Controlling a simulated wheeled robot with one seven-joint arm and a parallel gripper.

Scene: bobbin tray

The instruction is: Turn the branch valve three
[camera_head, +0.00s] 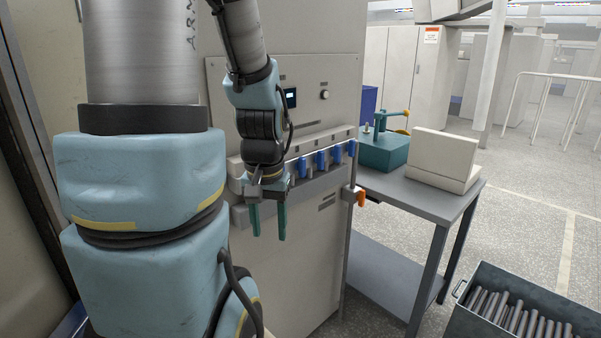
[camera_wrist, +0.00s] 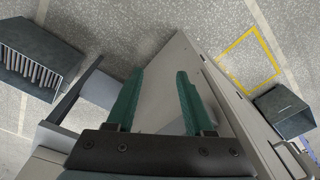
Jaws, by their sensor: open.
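Several blue valve handles (camera_head: 320,160) hang in a row along a pale manifold rail on the front of the grey cabinet. I cannot tell which one is branch valve three; no number is readable. An orange handle (camera_head: 361,199) sits lower, at the cabinet's right edge. My gripper (camera_head: 268,236) points down in front of the cabinet, left of the visible blue handles. Its green fingers are apart with nothing between them. They also show open and empty in the wrist view (camera_wrist: 160,73), where no valve handle can be made out. My wrist hides the rail's left part.
The cabinet (camera_head: 310,270) has a small display and knob above the rail. A grey table (camera_head: 425,195) at the right bears a teal device (camera_head: 384,150) and a beige box (camera_head: 443,157). A bin of rods (camera_head: 470,318) stands on the floor at lower right.

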